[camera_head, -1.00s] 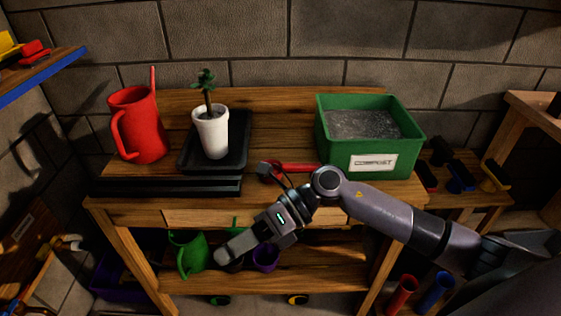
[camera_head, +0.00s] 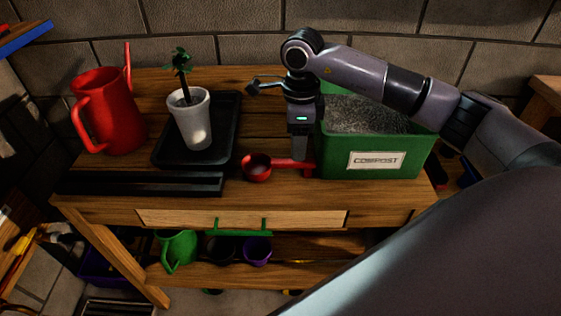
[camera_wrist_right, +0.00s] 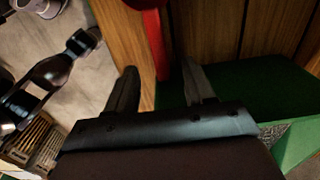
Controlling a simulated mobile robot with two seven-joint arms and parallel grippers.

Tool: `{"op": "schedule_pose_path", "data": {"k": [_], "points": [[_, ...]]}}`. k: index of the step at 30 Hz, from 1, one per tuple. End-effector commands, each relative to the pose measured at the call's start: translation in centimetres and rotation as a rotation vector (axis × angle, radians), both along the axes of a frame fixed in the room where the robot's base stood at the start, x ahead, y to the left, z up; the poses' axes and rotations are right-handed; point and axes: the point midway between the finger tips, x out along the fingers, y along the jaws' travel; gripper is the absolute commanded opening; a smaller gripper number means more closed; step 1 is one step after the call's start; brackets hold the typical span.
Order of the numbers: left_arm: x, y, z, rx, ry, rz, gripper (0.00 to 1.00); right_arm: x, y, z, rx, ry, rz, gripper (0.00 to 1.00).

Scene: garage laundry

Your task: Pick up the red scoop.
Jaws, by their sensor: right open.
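The red scoop (camera_head: 257,169) lies on the wooden workbench, its round bowl to the left and its handle pointing right towards the compost box. My right gripper (camera_head: 300,158) points down at the handle, just left of the box's front corner. In the right wrist view the red scoop's handle (camera_wrist_right: 157,40) runs between the two spread fingers of the right gripper (camera_wrist_right: 160,68), apparently without being clamped. Part of the handle is hidden behind the gripper in the head view. My left gripper is not in view.
The green compost box (camera_head: 340,166) stands close to the right of my gripper. A white pot (camera_head: 190,125) with a plant stands on a black tray (camera_head: 228,135). A red watering can (camera_head: 105,115) is at the left. The bench front (camera_head: 300,195) is clear.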

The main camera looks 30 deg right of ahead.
Motion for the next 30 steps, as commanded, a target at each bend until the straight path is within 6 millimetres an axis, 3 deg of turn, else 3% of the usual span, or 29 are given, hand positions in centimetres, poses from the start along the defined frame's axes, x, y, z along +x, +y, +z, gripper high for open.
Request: {"op": "schedule_pose_path", "data": {"k": [15,24,29,30], "points": [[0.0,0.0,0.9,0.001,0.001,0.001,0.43,0.5,0.8,-6.4,0.0,0.004,0.0,0.53],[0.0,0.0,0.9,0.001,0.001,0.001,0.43,0.5,0.8,-6.9,0.001,-0.001,0.001,0.53],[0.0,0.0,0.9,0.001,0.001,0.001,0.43,0.5,0.8,-6.9,0.001,0.0,0.001,0.01],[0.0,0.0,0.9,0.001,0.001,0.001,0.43,0.5,0.8,-6.9,0.001,0.0,0.001,0.0]]}}
